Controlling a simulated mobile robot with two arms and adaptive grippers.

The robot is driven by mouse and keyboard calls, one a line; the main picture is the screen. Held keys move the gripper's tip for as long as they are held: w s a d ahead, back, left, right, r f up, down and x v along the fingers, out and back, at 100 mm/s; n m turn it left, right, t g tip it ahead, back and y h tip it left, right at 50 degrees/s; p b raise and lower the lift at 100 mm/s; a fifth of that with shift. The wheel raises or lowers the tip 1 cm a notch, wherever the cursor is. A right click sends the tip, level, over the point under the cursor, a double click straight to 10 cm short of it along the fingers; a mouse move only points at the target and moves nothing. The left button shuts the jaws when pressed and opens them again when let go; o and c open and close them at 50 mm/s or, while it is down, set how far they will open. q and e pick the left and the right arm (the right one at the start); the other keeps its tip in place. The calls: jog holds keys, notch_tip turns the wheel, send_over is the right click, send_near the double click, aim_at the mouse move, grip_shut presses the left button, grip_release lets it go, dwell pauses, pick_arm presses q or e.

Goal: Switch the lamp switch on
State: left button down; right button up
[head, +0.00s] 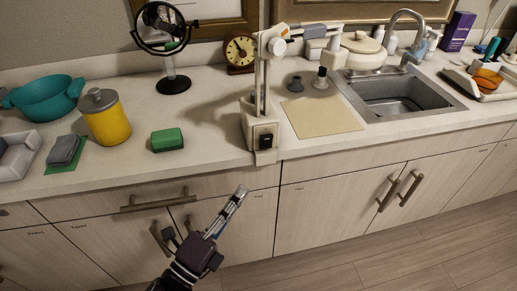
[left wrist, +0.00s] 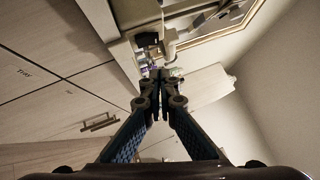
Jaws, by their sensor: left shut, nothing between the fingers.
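The lamp (head: 260,90) is a white jointed desk lamp clamped at the counter's front edge in the head view. Its black lamp switch (head: 266,141) sits on the front of the white base. I cannot tell whether it is on or off. My left gripper (head: 241,191) is shut and empty, in front of the cabinet doors, below and a little left of the switch, apart from it. In the left wrist view its fingertips (left wrist: 160,76) meet, and a dark block that looks like the switch (left wrist: 147,39) shows just beyond them. My right gripper is in neither view.
A green sponge (head: 167,140) and a yellow canister (head: 104,117) stand left of the lamp. A beige mat (head: 320,117) and the sink (head: 400,95) are to its right. A round mirror (head: 163,40) and a clock (head: 240,53) stand behind. Cabinet handles (head: 158,202) stick out below the counter.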

pick_arm(q)
jog(key=p, duration=0.3)
send_near(264, 138)
jog(key=w+d, duration=0.1)
jog(key=d, duration=0.4)
jog(key=shift+w+a+r+p, duration=0.15)
jog(key=shift+w+a+r, duration=0.1)
jog(key=shift+w, duration=0.45)
jog(key=shift+w+a+r+p, duration=0.15)
jog(key=shift+w+a+r, duration=0.1)
jog(key=shift+w, duration=0.45)
jog(key=shift+w+a+r+p, duration=0.15)
jog(key=shift+w+a+r, duration=0.05)
jog(key=shift+w, duration=0.5)
jog(key=n+p, duration=0.1)
jog(key=p, duration=0.2)
jog(key=shift+w+a+r+g+y, duration=0.1)
jog(key=shift+w+r+g+y, duration=0.2)
jog(key=shift+w+r+y, duration=0.1)
jog(key=shift+f, duration=0.15)
